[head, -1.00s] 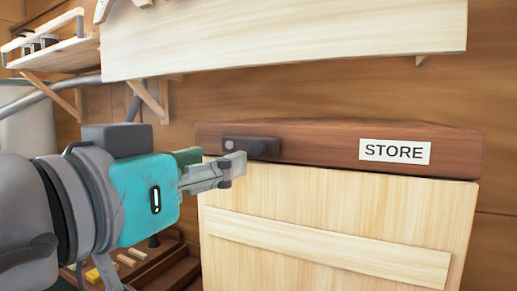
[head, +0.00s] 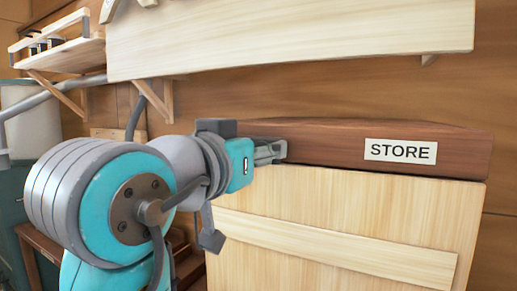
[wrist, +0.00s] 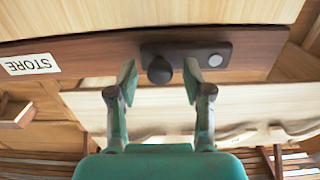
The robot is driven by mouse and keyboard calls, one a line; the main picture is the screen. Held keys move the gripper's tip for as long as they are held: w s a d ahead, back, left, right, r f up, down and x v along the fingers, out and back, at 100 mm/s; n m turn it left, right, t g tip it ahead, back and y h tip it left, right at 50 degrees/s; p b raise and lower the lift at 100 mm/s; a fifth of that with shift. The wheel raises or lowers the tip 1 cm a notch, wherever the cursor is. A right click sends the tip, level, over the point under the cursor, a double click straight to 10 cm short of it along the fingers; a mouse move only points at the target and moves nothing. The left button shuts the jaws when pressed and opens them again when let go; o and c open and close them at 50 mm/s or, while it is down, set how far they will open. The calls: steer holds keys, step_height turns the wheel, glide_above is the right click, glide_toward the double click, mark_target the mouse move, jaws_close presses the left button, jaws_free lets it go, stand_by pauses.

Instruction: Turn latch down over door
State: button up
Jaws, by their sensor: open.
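The latch (wrist: 185,55) is a dark bar on the brown header beam, lying along it, with a round knob (wrist: 160,70) at one end and a grey pivot disc at the other. In the head view my gripper hides it. The door (head: 330,215) is pale wood with a cross batten, below the header; it shows at the top of the upside-down wrist view (wrist: 150,18). My gripper (wrist: 159,80) is open and empty, its fingers on either side of the knob's line; I cannot tell whether they reach around it. In the head view my gripper (head: 270,152) is at the header's left end.
The brown header (head: 330,140) carries a white STORE label (head: 400,151). A pale board (head: 290,40) runs above it, on brackets. A small shelf (head: 65,55) with dark jars is at upper left. The door's front is clear.

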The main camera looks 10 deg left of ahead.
jaws_close()
steer(key=shift+f, duration=0.1)
steer(key=f+m, duration=0.1)
steer(key=m, duration=0.1)
steer(key=f+m, duration=0.1)
steer(key=m, duration=0.1)
steer(key=a+f+m, duration=0.1)
steer(key=m, duration=0.2)
steer(key=shift+w+f, duration=0.15)
steer(key=shift+f, duration=0.15)
steer(key=shift+w+a+f+m, duration=0.4)
steer(key=shift+a+m, duration=0.35)
steer(key=shift+m, duration=1.05)
steer(key=shift+w+a+f+m, duration=0.15)
steer(key=shift+a+f+m, duration=0.45)
steer(key=shift+m, duration=1.2)
steer(key=shift+w+a+f+m, duration=0.3)
steer(key=shift+a+m, duration=0.6)
steer(key=shift+m, duration=0.9)
steer(key=shift+a, duration=0.1)
